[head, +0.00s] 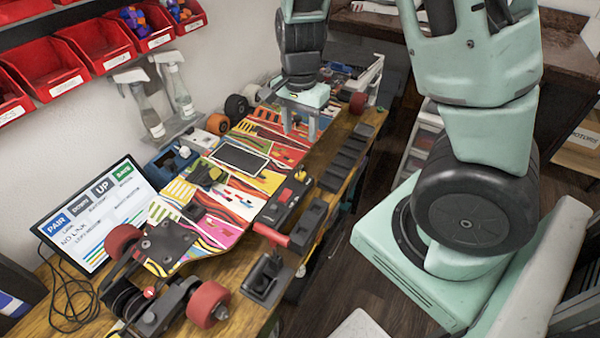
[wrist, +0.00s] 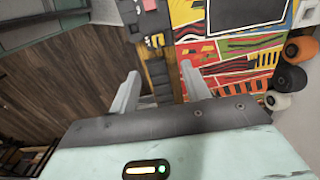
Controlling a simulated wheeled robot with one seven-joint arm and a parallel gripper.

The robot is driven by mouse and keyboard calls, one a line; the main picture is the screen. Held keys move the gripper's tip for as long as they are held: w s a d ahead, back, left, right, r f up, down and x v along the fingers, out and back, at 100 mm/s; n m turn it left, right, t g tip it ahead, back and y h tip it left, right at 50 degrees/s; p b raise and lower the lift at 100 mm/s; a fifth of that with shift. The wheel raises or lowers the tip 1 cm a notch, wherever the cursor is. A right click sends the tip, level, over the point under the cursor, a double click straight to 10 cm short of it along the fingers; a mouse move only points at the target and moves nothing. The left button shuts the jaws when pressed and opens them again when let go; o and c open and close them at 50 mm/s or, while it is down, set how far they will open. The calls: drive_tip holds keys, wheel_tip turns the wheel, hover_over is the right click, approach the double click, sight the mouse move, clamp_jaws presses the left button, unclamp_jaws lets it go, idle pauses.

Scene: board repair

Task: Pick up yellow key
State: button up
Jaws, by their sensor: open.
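A small yellow piece (head: 300,175), which may be the yellow key, sits at the far end of a black device (head: 280,208) beside the painted board. A yellow spot also shows in the wrist view (wrist: 157,40), but its shape is too small to tell. My gripper (head: 299,131) is open and empty, pointing down above the far part of the painted skateboard deck, beyond the yellow piece. In the wrist view my two fingers (wrist: 159,72) are spread apart over the bench edge and its row of black trays, with nothing between them.
The painted board (head: 225,222) lies on the wooden bench with red wheels at its near end. Black trays (head: 340,165) line the bench's right edge. A screen (head: 92,215) stands at the left, below red bins (head: 98,45). Spray bottles (head: 147,108) stand by the wall.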

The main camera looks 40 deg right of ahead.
sight(300, 166)
wheel_tip(300, 166, down, 13)
drive_tip(key=shift+s+f+b, duration=0.15)
drive_tip(key=shift+f+b, duration=0.05)
drive_tip(key=shift+b, duration=0.35)
clamp_jaws()
